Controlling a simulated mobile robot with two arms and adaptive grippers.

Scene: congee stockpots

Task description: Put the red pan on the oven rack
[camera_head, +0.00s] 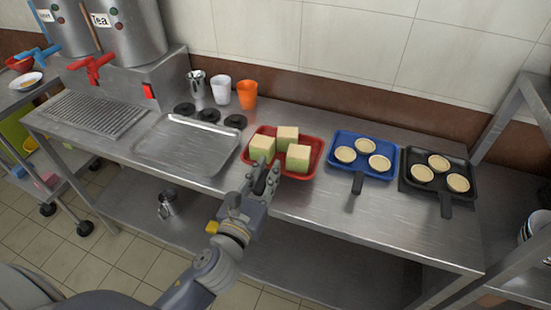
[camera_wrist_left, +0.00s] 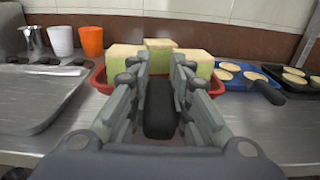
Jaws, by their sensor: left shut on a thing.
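The red pan (camera_head: 313,163) sits on the steel table, with several green-and-cream blocks (camera_head: 298,156) in it. In the head view my left gripper (camera_head: 265,175) reaches its near side, where the handle is. In the left wrist view the gripper (camera_wrist_left: 159,85) is shut on the pan's dark handle (camera_wrist_left: 159,112), which lies between the fingers. The red rim (camera_wrist_left: 98,78) shows on both sides of the fingers there. No oven rack can be made out for certain. My right gripper is not in view.
A blue pan (camera_head: 388,176) and a black pan (camera_head: 408,186), both with round pastries, stand to the right. An empty steel tray (camera_head: 185,150) lies to the left. Cups (camera_head: 247,95) stand behind, and a metal shelf frame (camera_head: 505,115) rises at the right.

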